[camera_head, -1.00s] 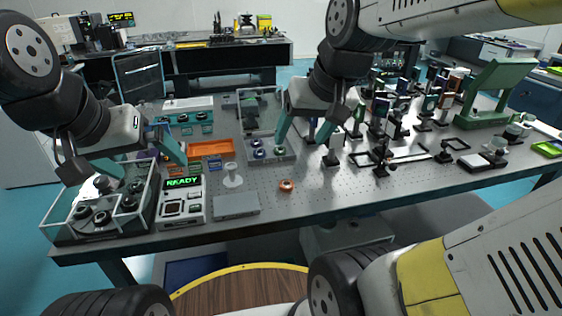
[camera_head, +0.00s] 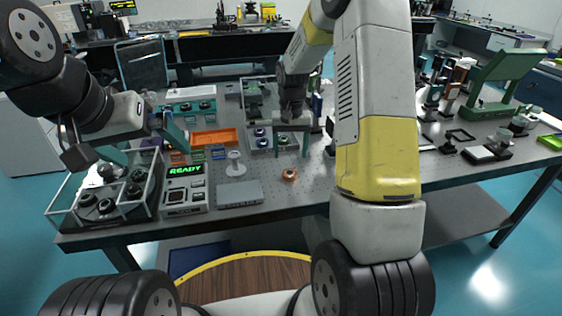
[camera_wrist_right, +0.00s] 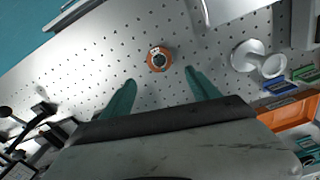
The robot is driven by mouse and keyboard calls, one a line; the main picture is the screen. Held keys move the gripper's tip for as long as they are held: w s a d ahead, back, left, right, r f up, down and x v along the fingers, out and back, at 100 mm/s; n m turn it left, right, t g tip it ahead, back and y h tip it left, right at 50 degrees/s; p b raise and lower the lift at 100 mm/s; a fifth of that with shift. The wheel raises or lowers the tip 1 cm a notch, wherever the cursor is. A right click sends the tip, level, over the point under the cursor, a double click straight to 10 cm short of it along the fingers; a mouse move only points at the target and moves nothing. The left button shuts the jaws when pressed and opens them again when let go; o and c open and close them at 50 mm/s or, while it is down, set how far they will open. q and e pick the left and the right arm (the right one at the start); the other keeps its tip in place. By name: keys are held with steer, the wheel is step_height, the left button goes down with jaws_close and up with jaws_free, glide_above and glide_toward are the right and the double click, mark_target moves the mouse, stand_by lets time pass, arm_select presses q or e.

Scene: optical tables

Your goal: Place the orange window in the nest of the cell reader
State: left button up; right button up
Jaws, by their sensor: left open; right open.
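The orange window (camera_head: 289,174) is a small orange ring with a dark centre, lying flat on the perforated table. It also shows in the right wrist view (camera_wrist_right: 159,60), just beyond the fingertips. The cell reader (camera_head: 185,190) stands at the table's front left, with a green READY display and a dark square recess on its top. My right gripper (camera_head: 290,148) is open and empty, behind and above the window, its fingers pointing down. In the wrist view its teal fingers (camera_wrist_right: 160,80) are spread apart. My left gripper (camera_head: 156,155) is open above the clear-walled box, left of the reader.
A clear-walled box (camera_head: 66,215) with dark round parts stands left of the reader. A grey flat plate (camera_head: 240,194) and a white round stand (camera_head: 236,165) lie between reader and window. An orange tray (camera_head: 214,138) is behind. Several optical mounts crowd the right side.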

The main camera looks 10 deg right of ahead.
mark_target(290, 172)
steer(key=f, duration=0.4)
steer(key=s+f, duration=0.1)
steer(key=f, duration=0.2)
steer(key=shift+a, duration=0.2)
jaws_close()
steer(key=shift+r, duration=0.1)
